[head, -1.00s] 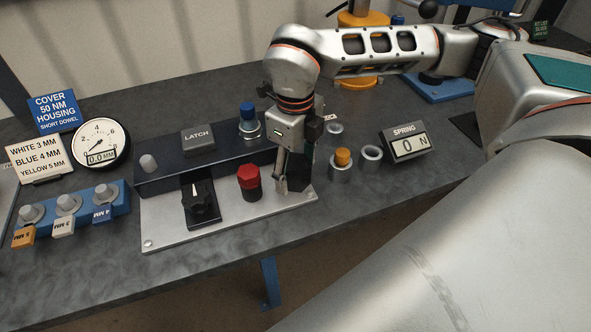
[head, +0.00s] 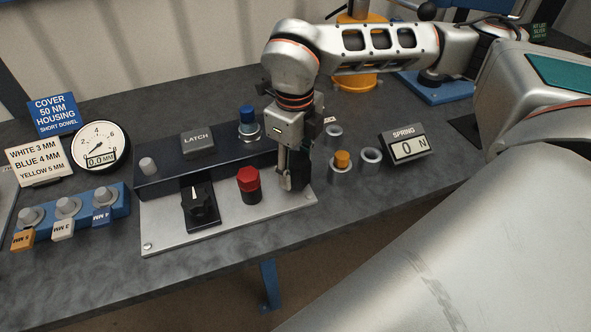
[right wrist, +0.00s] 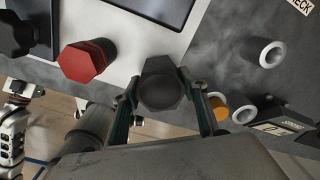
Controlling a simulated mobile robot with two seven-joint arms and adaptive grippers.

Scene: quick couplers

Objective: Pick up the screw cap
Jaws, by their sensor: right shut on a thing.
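A dark hexagonal screw cap (right wrist: 160,83) sits between my right gripper's fingertips in the right wrist view. My right gripper (right wrist: 158,92) is shut on it, one finger on each side. In the head view my right gripper (head: 291,180) points down at the right end of the silver base plate (head: 226,223), and its fingers partly hide the dark cap (head: 301,172). Whether the cap is clear of what is below it cannot be told.
A red hexagonal cap (head: 248,184) stands just left of the gripper, with a black rotary knob (head: 200,206) beyond it. Right are metal rings (head: 371,157), a yellow-topped piece (head: 342,159) and the SPRING display (head: 404,144).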

